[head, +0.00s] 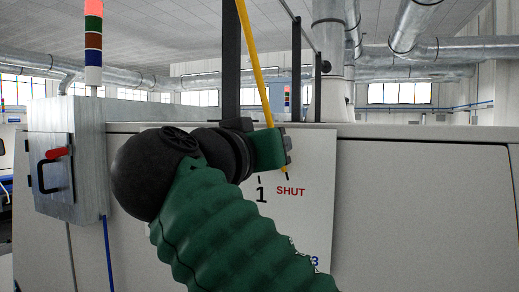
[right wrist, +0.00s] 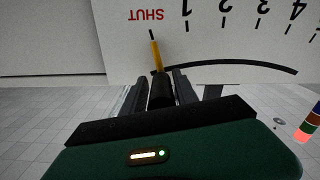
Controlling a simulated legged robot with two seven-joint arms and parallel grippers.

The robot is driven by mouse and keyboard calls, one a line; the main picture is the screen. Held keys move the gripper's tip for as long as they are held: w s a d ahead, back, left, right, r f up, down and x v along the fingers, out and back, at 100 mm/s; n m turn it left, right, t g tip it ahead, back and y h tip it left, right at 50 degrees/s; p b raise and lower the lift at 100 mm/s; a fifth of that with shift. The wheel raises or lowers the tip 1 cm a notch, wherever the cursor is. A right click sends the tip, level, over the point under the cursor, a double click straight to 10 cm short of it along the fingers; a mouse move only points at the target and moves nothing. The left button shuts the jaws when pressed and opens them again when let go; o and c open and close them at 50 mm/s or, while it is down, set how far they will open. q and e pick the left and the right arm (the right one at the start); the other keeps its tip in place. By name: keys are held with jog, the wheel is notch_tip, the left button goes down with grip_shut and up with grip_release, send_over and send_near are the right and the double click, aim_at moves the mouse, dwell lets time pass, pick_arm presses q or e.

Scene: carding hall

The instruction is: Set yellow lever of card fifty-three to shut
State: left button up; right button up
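The yellow lever (head: 255,62) hangs down in front of a white scale plate (head: 311,222) on the machine front. Its dark tip is beside the red SHUT mark (head: 290,191). In the right wrist view, which is upside down, the lever (right wrist: 156,55) points at the word SHUT (right wrist: 146,15), left of the 1. My right gripper (head: 277,149) covers part of the lever in the head view. Its fingers (right wrist: 160,88) lie close on both sides of the lever's black grip, shut on it. My left gripper is not in view.
A grey box (head: 66,155) with a black handle and red latch stands at the left, beside a signal tower (head: 93,40). A dark upright bar (head: 231,60) stands near the lever. A blue number is mostly hidden by my arm; only a 3 shows.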

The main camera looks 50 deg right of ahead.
jog(key=shift+o, duration=1.1)
jog(key=shift+s+d, duration=0.15)
jog(key=shift+s, duration=0.05)
jog(key=shift+o, duration=0.4)
jog(key=shift+s+d, duration=0.1)
jog(key=shift+d, duration=0.2)
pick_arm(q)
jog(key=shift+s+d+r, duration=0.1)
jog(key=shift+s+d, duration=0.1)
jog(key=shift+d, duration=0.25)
pick_arm(e)
jog(key=shift+f, duration=0.1)
jog(key=shift+w, duration=0.2)
jog(key=shift+a, duration=0.2)
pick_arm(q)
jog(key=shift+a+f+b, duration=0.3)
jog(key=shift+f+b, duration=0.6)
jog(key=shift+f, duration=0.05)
pick_arm(e)
jog(key=v, duration=1.6)
jog(key=shift+a, duration=0.3)
jog(key=shift+s+f, duration=0.1)
jog(key=shift+f, duration=0.05)
